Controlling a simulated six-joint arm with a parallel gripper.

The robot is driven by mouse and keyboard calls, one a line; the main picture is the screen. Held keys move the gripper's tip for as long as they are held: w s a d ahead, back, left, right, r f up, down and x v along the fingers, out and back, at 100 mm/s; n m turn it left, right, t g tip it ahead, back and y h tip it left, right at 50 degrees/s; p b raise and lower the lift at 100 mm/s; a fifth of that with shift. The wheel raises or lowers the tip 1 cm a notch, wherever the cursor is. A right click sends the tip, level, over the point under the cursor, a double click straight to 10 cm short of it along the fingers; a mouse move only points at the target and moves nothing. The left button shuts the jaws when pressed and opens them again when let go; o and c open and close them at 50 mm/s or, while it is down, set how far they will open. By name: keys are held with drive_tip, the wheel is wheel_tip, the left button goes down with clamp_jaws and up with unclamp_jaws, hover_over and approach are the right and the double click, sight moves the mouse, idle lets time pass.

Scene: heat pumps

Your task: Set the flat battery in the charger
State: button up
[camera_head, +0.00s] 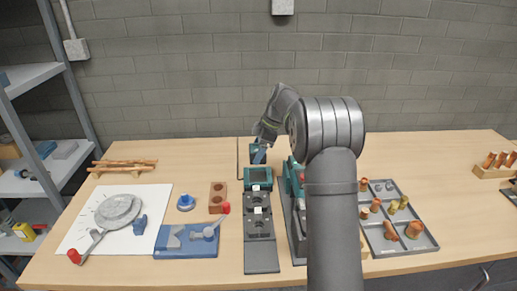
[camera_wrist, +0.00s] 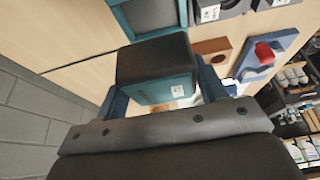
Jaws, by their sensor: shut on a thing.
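My gripper (camera_head: 261,150) is shut on a teal and black battery (camera_wrist: 157,72), with a blue finger on either side of it in the wrist view. In the head view the held battery (camera_head: 254,148) is partly hidden by the gripper, over the back of the table. In front of it is a teal-framed unit with a dark top (camera_head: 258,175), and then a grey rack (camera_head: 260,228) with dark sockets and white labels. In the wrist view the teal-framed unit (camera_wrist: 150,14) is just beyond the battery. I cannot tell for certain which unit is the charger.
Another teal and grey unit (camera_head: 294,178) stands to the right, mostly hidden by my arm. A tray of metal parts (camera_head: 411,243) lies further right. A brown block (camera_head: 217,198), a blue fixture (camera_head: 186,241) and a white sheet (camera_head: 90,243) are left.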

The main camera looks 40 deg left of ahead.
drive_tip(key=shift+f, duration=0.1)
drive_tip(key=shift+f, duration=2.2)
drive_tip(key=shift+f, duration=1.5)
drive_tip(key=o, duration=1.3)
drive_tip(key=v, duration=1.7)
drive_tip(key=shift+w+r, duration=0.1)
drive_tip(key=shift+r, duration=0.1)
drive_tip(key=shift+f, duration=0.1)
